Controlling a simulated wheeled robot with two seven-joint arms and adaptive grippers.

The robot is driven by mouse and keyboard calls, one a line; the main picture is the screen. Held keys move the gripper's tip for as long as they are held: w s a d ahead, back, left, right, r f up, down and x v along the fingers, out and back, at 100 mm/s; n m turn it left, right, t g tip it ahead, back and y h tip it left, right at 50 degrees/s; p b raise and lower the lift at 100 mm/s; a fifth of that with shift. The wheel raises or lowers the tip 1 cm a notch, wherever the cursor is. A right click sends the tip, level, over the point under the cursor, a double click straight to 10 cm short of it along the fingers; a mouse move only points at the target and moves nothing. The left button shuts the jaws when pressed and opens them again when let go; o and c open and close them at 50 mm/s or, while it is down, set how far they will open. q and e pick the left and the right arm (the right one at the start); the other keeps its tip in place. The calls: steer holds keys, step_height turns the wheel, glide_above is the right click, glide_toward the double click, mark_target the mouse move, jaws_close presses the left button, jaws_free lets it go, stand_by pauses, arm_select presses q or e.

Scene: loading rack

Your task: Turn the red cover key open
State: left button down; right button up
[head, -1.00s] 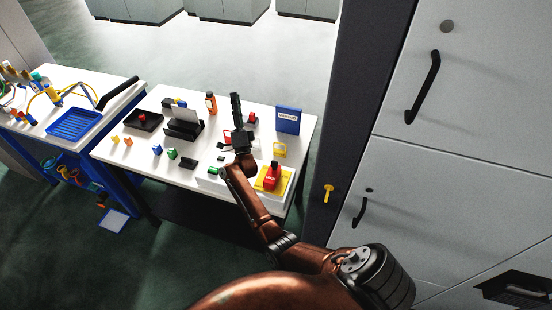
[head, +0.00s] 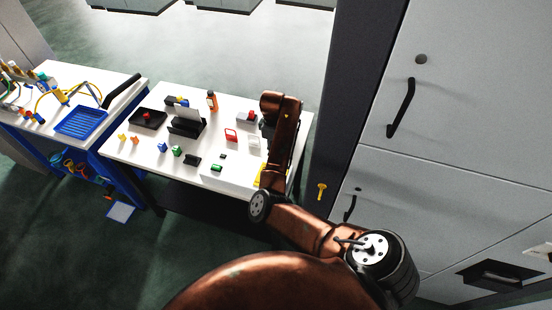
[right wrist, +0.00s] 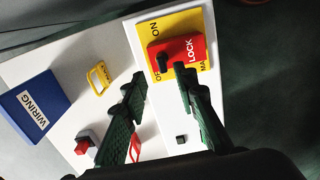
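A short black peg (right wrist: 163,63) stands at the block's left side. My right gripper (right wrist: 160,77) is open and empty, with its two dark fingers apart. Its right fingertip is close to the block's lower edge; I cannot tell whether they touch. In the head view my arm hides the block, and only a sliver of the yellow plate (head: 259,176) shows. My left gripper is not in view.
A blue WIRING box (right wrist: 33,108), a yellow tag (right wrist: 98,78) and a red button on a grey base (right wrist: 85,145) stand nearby. The white table (head: 135,158) holds several small parts at left. A grey cabinet (head: 440,110) rises at the right.

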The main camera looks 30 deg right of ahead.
steer(key=shift+a+f, duration=0.2)
steer(key=shift+f, duration=0.1)
step_height(320, 180, down, 6)
steer(key=shift+d+p, duration=0.1)
steer(key=shift+p, duration=0.9)
steer(key=shift+f, duration=0.55)
jaws_close()
